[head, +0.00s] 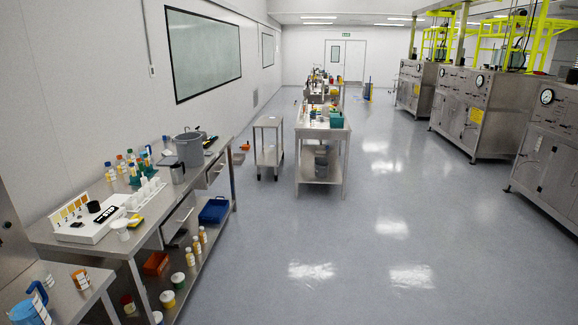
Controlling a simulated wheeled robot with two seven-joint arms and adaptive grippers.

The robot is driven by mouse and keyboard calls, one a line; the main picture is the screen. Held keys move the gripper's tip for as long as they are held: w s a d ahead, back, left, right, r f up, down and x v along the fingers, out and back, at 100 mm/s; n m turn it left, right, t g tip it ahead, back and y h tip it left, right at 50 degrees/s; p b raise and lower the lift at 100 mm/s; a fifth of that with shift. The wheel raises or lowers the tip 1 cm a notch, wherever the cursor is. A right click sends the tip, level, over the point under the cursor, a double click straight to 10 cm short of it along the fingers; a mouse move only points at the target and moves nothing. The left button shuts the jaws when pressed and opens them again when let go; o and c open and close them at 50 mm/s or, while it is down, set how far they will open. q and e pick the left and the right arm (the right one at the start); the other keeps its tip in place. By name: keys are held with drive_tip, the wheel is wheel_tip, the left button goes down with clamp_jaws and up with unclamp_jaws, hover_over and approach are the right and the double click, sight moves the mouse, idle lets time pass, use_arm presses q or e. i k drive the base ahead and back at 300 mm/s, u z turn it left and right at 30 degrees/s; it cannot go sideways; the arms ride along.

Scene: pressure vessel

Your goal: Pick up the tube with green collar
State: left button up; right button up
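No tube with a green collar can be told apart for certain at this size. On the left steel bench (140,243), a small dark green item (135,175) stands among bottles, and white upright tube-like pieces (148,190) stand just in front of it. A white device (92,222) with a yellow-orange panel sits nearer to me, with a white cup (121,229) at its front edge. Neither of my grippers shows in the head view.
A grey bucket (189,150) stands at the bench's far end. Small bottles and an orange tray (156,264) are on its lower shelf. A steel trolley (268,157) and a centre table (321,133) stand further off. The floor (400,250) between bench and right-hand machines (486,110) is clear.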

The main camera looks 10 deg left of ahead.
sight(146, 157)
drive_tip(key=u, duration=0.35)
drive_tip(key=i, duration=1.95)
drive_tip(key=u, duration=0.85)
drive_tip(key=i, duration=1.85)
drive_tip(key=z, duration=1.05)
drive_tip(key=i, duration=2.1)
drive_tip(key=u, duration=0.7)
